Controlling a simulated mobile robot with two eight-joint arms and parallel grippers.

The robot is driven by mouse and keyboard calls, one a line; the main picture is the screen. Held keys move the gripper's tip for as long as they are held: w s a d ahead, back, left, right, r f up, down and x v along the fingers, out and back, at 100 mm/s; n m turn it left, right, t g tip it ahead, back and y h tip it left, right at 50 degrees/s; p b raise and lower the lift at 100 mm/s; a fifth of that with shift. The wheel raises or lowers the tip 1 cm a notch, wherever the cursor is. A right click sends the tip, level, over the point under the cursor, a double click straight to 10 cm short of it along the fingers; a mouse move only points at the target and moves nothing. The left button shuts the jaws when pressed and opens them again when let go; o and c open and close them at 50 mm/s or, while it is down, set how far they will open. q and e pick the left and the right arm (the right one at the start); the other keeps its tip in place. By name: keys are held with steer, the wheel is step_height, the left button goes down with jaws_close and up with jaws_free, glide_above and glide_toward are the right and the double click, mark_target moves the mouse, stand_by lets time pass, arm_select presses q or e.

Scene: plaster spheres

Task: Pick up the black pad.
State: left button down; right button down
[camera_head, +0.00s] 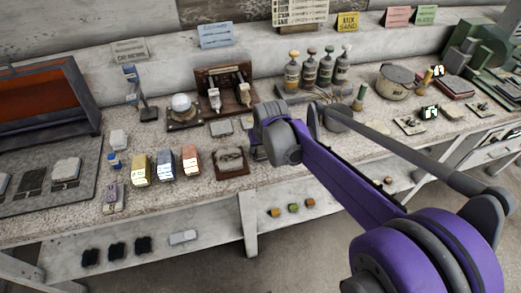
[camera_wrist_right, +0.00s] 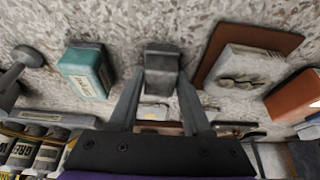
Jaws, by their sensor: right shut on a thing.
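My right gripper (camera_wrist_right: 160,88) is shut on a small dark grey to black block, the black pad (camera_wrist_right: 162,68), which sits between the fingertips in the right wrist view. Speckled counter shows around it; I cannot tell whether it touches the counter. In the head view my right wrist covers most of this spot, and only a dark bit of the pad (camera_head: 256,153) seems to show below the wrist, right of the brown board. My left gripper is not in view.
The brown board with a plaster piece (camera_head: 231,161) is on one side of the gripper, a teal box (camera_wrist_right: 86,70) on the other. An orange box (camera_head: 191,160) stands beyond the board. Bottles (camera_head: 292,73) stand behind. Small blocks and dark pieces (camera_head: 116,250) lie on the lower shelf.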

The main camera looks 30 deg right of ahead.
mark_target(260, 147)
steer(key=shift+r, duration=0.1)
step_height(260, 147, up, 10)
steer(key=shift+f+p, duration=0.1)
steer(key=shift+p, duration=0.6)
steer(key=c, duration=1)
jaws_free()
steer(key=c, duration=0.5)
steer(key=shift+c, duration=0.2)
